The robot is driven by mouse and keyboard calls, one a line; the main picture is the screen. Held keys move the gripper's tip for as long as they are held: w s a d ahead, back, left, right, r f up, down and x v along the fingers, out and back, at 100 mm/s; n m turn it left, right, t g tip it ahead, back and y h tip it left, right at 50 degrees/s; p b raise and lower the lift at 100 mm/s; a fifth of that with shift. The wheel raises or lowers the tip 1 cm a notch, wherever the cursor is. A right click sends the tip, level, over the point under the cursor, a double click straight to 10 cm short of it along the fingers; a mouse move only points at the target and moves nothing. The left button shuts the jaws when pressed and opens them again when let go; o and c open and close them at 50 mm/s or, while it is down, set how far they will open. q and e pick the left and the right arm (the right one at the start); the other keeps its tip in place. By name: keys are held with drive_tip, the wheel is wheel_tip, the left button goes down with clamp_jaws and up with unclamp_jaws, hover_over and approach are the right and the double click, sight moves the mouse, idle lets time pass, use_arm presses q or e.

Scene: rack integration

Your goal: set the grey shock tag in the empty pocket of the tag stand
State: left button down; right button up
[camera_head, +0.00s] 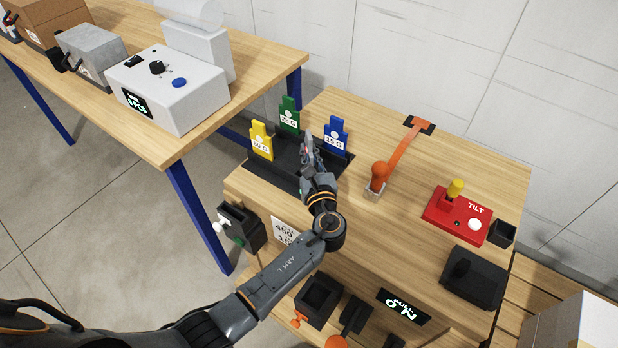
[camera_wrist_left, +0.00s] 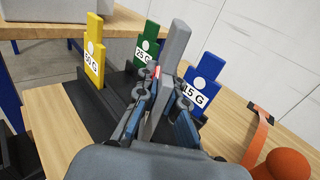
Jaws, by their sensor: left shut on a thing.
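The black tag stand (camera_head: 257,176) sits at the left of the near wooden table. It holds a yellow 50 G tag (camera_head: 261,140), a green 25 G tag (camera_head: 289,114) and a blue 15 G tag (camera_head: 335,136), all upright. My left gripper (camera_head: 309,158) is over the stand's near right part. It is shut on the grey shock tag (camera_wrist_left: 176,45), which stands upright between the fingers in the left wrist view. The tag's lower end is hidden by the fingers, so I cannot tell whether it touches the stand. My right gripper is not in view.
A red TILT box (camera_head: 457,215) with a yellow-topped stick is farther right. A white device (camera_head: 170,90) is on the other table at upper left.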

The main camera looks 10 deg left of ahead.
use_arm(q)
drive_tip(key=c, duration=1.4)
unclamp_jaws()
drive_tip(key=v, duration=1.2)
